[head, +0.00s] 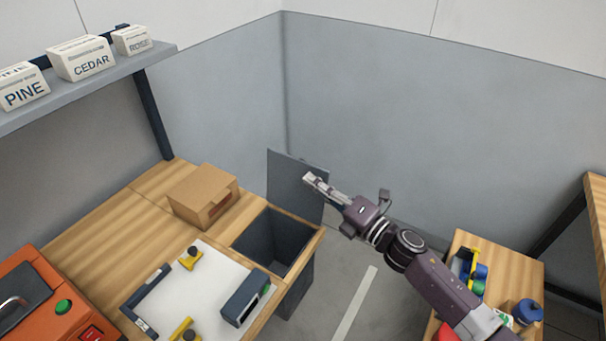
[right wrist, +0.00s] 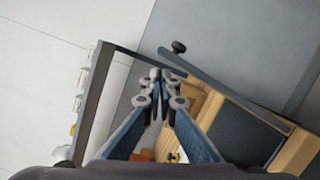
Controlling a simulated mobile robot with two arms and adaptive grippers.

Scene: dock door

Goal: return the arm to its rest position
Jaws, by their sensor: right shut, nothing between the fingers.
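My right arm reaches in from the lower right in the head view. Its gripper (head: 310,178) is shut and empty, raised in front of a dark grey upright panel (head: 285,170) beside the bin opening. In the right wrist view the gripper's fingertips (right wrist: 160,76) are together with nothing between them. My left arm and gripper are not in view.
A wooden bench holds a cardboard box (head: 203,195), a white mat (head: 205,264) with a dark block (head: 245,297), and an orange machine (head: 42,298). A dark bin (head: 274,243) adjoins it. A shelf (head: 95,85) carries labelled boxes. A side table (head: 515,265) stands right.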

